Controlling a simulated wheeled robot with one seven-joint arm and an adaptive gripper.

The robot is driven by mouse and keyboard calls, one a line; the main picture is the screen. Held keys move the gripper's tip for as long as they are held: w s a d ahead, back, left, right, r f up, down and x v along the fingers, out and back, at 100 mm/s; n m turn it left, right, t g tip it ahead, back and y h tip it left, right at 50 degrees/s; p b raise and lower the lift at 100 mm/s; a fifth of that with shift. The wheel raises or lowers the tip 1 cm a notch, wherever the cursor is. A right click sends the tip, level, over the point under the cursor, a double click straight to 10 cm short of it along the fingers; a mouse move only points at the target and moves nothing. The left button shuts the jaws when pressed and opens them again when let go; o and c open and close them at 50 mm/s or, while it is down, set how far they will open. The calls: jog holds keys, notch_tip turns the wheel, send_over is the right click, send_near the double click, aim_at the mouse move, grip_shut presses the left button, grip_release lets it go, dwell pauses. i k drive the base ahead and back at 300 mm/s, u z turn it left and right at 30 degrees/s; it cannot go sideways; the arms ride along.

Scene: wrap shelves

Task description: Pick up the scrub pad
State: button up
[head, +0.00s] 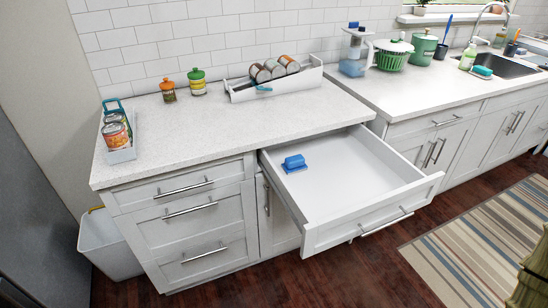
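A small blue object that looks like the scrub pad (294,162) lies in the open drawer (365,180), near its back left corner. It has a raised, handle-like top over a flat base. The drawer is pulled well out and otherwise looks empty. My gripper is not in view, so its state and its distance from the pad do not show.
The counter (240,125) stands above and behind the drawer. It holds a white tray with cans (117,135), two jars, and a white caddy of cans (275,82). A teal sponge (482,71) lies by the sink. A striped rug (485,240) covers the floor at right.

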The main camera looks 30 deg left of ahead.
aim_at(296, 163)
jog(key=u, duration=3.3)
jog(key=k, duration=1.35)
jog(key=z, duration=0.95)
